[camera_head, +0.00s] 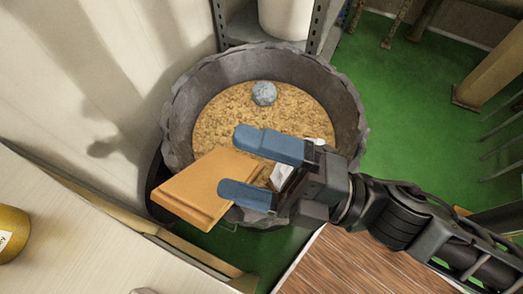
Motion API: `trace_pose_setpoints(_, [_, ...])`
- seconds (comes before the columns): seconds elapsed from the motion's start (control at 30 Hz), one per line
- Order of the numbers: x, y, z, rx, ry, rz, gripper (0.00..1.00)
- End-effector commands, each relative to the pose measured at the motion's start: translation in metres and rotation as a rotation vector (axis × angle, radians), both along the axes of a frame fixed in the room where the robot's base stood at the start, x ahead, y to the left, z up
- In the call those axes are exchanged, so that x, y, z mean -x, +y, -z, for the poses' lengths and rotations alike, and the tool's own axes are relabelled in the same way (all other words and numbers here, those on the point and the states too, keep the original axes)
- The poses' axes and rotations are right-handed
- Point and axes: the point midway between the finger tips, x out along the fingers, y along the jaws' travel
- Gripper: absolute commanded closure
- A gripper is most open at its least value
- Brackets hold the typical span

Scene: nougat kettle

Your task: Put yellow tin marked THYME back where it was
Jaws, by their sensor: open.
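A yellow tin (13,236) stands on the pale tabletop at the left edge, partly cut off by the frame. Its white label shows only a few letters, so I cannot tell whether it reads THYME. My gripper (233,163) has blue fingers that are spread apart, with no tin between them. It is over the near side of a large grey kettle, well to the right of the yellow tin. No other yellow tin shows.
The kettle (180,112) holds tan grainy stuff and a grey ball (264,93). An orange-brown board (205,187) is at its near left rim, partly behind my fingers. A pale tabletop (85,250) is at left, a brown wooden surface (350,265) at lower right. Green floor lies beyond.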

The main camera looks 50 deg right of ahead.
Motion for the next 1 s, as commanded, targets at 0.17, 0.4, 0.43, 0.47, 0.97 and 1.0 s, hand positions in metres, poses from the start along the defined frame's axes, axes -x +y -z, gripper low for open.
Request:
trace_pose_setpoints(0.17, [0.049,-0.055,0.025,-0.507,0.373,0.166,0.0])
trace_pose_setpoints(0.4, [0.105,-0.089,0.053,-1.032,0.673,0.362,0.0])
trace_pose_setpoints(0.43, [0.109,-0.091,0.055,-1.07,0.692,0.376,0.0])
trace_pose_setpoints(0.47, [0.113,-0.092,0.057,-1.102,0.707,0.388,0.0])
trace_pose_setpoints(0.97, [0.12,-0.094,0.06,-1.175,0.738,0.415,0.0])
trace_pose_setpoints(1.0, [0.12,-0.094,0.06,-1.175,0.738,0.415,0.0])
